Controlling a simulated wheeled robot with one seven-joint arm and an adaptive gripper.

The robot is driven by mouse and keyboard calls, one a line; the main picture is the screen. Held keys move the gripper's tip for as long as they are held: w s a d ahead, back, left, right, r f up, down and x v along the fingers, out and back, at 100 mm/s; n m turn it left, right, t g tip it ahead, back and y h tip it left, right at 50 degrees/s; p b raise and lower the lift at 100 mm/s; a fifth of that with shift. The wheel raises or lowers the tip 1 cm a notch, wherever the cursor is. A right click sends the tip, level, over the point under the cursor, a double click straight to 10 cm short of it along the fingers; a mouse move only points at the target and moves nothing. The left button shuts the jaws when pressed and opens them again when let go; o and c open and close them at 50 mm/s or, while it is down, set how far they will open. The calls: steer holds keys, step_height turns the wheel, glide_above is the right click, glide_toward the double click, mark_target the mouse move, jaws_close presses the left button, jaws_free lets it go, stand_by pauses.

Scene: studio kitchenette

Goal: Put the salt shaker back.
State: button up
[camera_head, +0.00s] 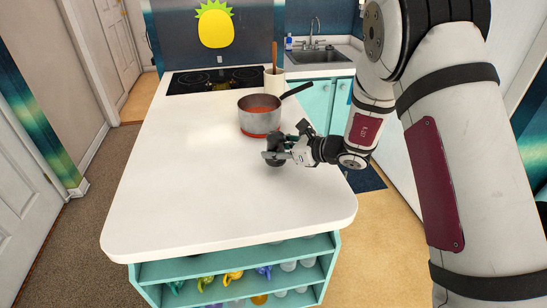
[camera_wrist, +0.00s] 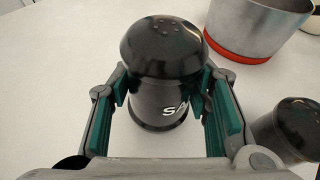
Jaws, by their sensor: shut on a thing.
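The salt shaker (camera_wrist: 160,75) is black with a rounded, holed top and pale letters "SA" on its side, and it stands upright in the wrist view. My gripper (camera_wrist: 165,108) is shut on it, with green pads on both sides of its body. In the head view my gripper (camera_head: 275,156) is over the right part of the white counter, in front of the pot. The shaker is small and largely hidden there. I cannot tell whether its base touches the counter.
A second dark shaker (camera_wrist: 290,128) stands close to my gripper's right finger. A metal pot (camera_head: 259,107) with a red base and dark handle is just behind. A white holder (camera_head: 274,84) with a wooden utensil stands near the cooktop (camera_head: 215,79). The counter's left and front are clear.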

steer(key=shift+w+a+f, duration=0.1)
steer(key=shift+a+f, duration=0.1)
steer(key=shift+f, duration=0.7)
steer(key=shift+w+a+f, duration=0.1)
steer(key=shift+a+f, duration=0.1)
steer(key=shift+f, duration=0.7)
steer(key=o, duration=1.3)
steer(key=shift+f, duration=0.15)
steer(key=shift+s+d+r+p, duration=0.1)
steer(key=shift+d+r+p, duration=0.1)
steer(key=shift+p, duration=0.1)
steer(key=v, duration=1.1)
steer(key=shift+s+d+r, duration=0.15)
steer(key=shift+s+d, duration=0.05)
